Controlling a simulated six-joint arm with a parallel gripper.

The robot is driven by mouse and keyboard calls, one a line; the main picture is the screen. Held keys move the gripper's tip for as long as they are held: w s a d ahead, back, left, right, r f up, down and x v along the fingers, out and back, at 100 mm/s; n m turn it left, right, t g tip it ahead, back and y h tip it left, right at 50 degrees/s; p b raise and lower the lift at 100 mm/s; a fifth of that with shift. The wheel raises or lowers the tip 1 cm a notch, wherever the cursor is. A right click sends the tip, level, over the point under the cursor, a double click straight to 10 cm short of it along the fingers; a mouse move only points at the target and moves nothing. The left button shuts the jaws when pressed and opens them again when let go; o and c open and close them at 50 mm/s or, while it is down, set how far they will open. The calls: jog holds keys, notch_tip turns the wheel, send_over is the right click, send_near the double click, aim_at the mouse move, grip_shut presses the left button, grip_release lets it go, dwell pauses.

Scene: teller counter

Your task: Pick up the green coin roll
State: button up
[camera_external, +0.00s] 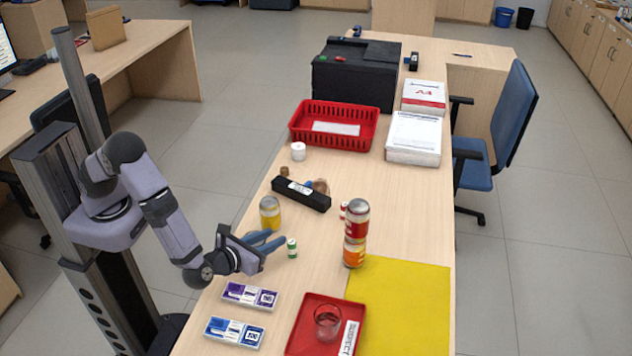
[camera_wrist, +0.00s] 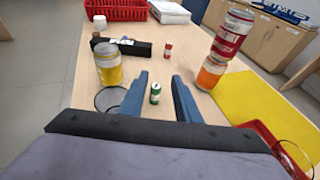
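The green coin roll (camera_external: 292,248) is a small green cylinder with a white band, standing upright on the counter. In the wrist view the green coin roll (camera_wrist: 155,93) shows between and beyond the two blue fingers. My gripper (camera_external: 270,243) is open, with its fingers pointing toward the roll from the left in the external view. In the wrist view my gripper (camera_wrist: 162,85) has a wide gap between its fingertips and nothing held in it. Whether the roll is within the fingers' reach is hard to tell.
Stacked cans (camera_external: 355,235) stand right of the roll, a yellow can (camera_external: 270,213) behind it. A small red roll (camera_wrist: 168,50) stands farther back near a black box (camera_external: 301,194). A red tray (camera_external: 298,342) with a glass (camera_external: 327,322) and purple and blue cases (camera_external: 249,296) lie in front.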

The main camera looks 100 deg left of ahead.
send_near(289, 245)
jog(key=shift+x, duration=1.05)
jog(key=shift+p+x, duration=0.35)
jog(key=shift+x, duration=0.75)
jog(key=shift+w+a+f+p, duration=0.15)
jog(key=shift+a+p, duration=0.2)
jog(key=shift+p+x, duration=0.7)
jog(key=shift+x, duration=1.45)
jog(key=shift+c, duration=0.6)
grip_shut()
